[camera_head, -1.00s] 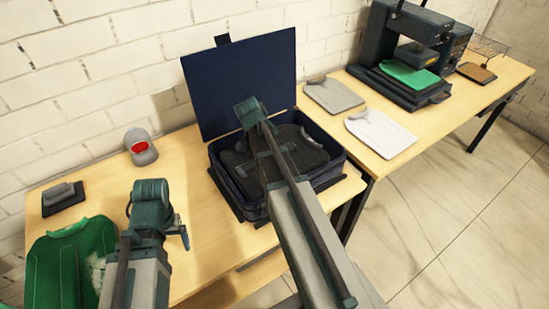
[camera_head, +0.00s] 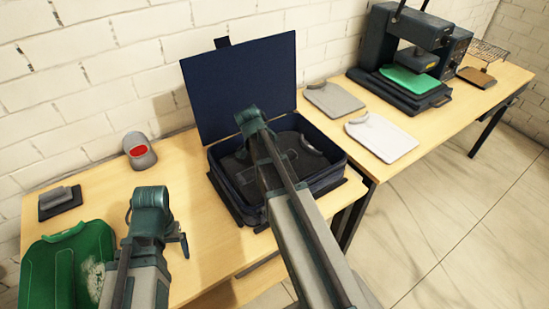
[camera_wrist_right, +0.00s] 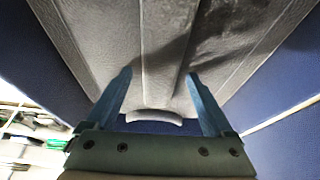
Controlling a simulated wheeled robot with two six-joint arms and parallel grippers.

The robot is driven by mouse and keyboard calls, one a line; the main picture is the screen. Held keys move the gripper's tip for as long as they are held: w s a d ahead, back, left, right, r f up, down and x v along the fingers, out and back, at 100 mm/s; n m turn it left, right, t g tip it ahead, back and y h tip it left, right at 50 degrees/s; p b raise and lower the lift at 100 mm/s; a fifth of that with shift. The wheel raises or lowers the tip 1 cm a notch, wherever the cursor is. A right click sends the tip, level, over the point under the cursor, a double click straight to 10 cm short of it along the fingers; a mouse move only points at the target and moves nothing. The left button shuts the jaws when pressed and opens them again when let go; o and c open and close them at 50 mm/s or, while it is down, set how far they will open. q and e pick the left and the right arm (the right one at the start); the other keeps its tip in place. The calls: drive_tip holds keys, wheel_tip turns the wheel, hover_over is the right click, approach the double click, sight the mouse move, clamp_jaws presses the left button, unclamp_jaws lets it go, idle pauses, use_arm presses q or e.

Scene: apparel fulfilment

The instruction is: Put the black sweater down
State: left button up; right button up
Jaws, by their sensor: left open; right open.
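The black sweater (camera_head: 305,155) lies flat inside the dark blue open case (camera_head: 338,178). My right arm covers part of it in the camera_head view. In the right wrist view a grey, ribbed garment surface (camera_wrist_right: 165,35), which looks like the sweater, fills the upper middle. My right gripper (camera_wrist_right: 158,76) is open, with its two fingers apart and the cloth beyond them; I cannot tell if they touch it. My left gripper (camera_head: 184,240) is open and empty, over the table between the green garment and the case.
The raised case lid (camera_head: 240,85) stands behind. Two folded shirts (camera_head: 333,98) (camera_head: 382,137) and a heat press (camera_head: 405,60) occupy the right table.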

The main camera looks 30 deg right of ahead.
use_arm(q)
drive_tip(key=shift+r, duration=0.1)
use_arm(e)
drive_tip(key=shift+r, duration=0.1)
use_arm(q)
wheel_tip(320, 180, up, 11)
drive_tip(key=p, duration=1.1)
use_arm(e)
drive_tip(key=v, duration=1.2)
use_arm(q)
wheel_tip(320, 180, down, 11)
drive_tip(key=b, duration=1.1)
use_arm(e)
drive_tip(key=x, duration=1.2)
